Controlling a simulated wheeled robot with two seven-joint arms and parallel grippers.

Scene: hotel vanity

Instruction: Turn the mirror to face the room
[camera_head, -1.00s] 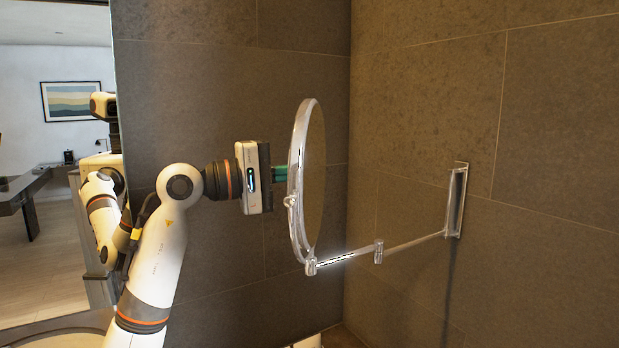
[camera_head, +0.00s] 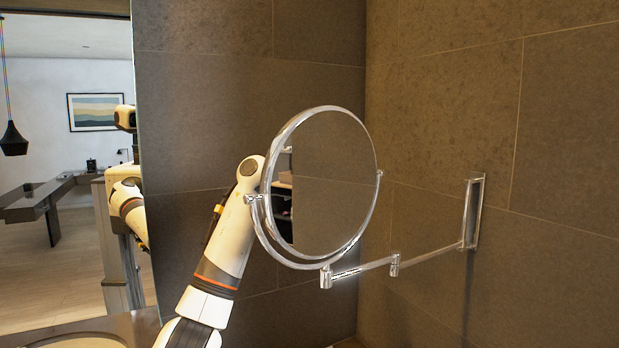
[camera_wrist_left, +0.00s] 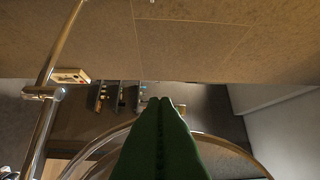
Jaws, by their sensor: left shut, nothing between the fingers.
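The round chrome-rimmed mirror (camera_head: 335,185) shows its glass broadly to the head camera, turned slightly sideways. It reflects brown tile and, at its left, a strip of pale and dark shapes. It hangs in a chrome yoke on a jointed swing arm (camera_head: 370,268). My left arm rises on the left and passes behind the mirror, which hides my left gripper in the head view. In the left wrist view my left gripper's green fingers (camera_wrist_left: 160,103) are shut together and empty, with a curved rim (camera_wrist_left: 225,143) close beside them. I cannot tell whether they touch it. My right gripper is out of view.
The swing arm's wall bracket (camera_head: 474,213) is fixed to the brown tiled wall on the right. A large wall mirror (camera_head: 60,215) at the left reflects the room and part of my body. A counter edge (camera_head: 130,325) shows at the lower left. Space right of the round mirror is clear.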

